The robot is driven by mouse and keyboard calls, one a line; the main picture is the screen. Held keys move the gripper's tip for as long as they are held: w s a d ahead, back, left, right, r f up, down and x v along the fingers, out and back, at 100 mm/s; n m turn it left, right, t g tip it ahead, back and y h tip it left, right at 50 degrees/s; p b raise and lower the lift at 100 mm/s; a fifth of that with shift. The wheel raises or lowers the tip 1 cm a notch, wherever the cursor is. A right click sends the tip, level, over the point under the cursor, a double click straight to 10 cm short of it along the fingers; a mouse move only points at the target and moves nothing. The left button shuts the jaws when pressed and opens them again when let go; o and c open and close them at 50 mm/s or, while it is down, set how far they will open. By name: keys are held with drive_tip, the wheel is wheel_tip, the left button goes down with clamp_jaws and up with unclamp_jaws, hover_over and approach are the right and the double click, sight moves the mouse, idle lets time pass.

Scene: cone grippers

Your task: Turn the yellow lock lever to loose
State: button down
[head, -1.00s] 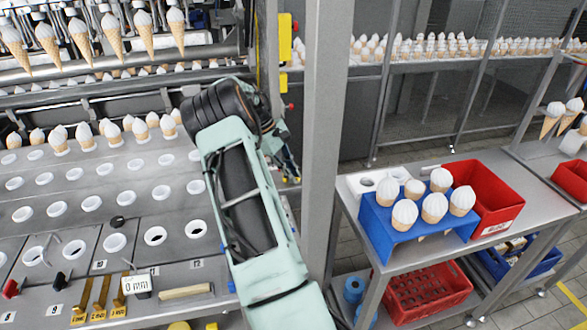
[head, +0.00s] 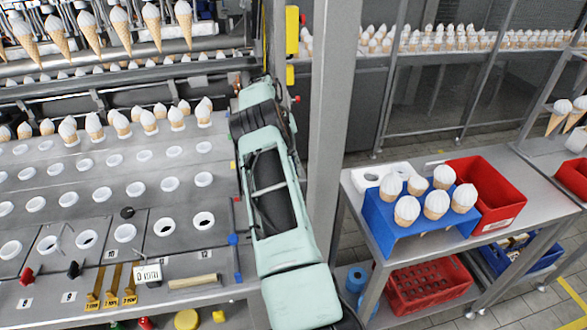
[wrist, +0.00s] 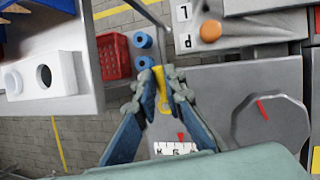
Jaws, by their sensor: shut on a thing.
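The yellow lock lever (wrist: 161,80) shows in the wrist view as a short yellow piece at the edge of a grey metal panel. My gripper (wrist: 164,76) has its blue fingers closed around it, with part of the yellow showing between the fingertips. The fingers hide the lever's sides, and I cannot read its loose or tight mark. In the head view my green arm hides the gripper and the lever.
A grey knob (wrist: 270,122) with a red mark sits right of the lever, and an orange knob (wrist: 210,31) above. A white scale label (wrist: 176,148) lies below. A grey post (head: 335,110) stands beside my arm. A blue cone holder (head: 385,222) stands on the right table.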

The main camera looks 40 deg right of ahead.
drive_tip(key=shift+w, duration=0.1)
idle(0.4)
drive_tip(key=c, duration=2)
unclamp_jaws()
wheel_tip(320, 180, up, 10)
drive_tip(key=shift+r, duration=0.1)
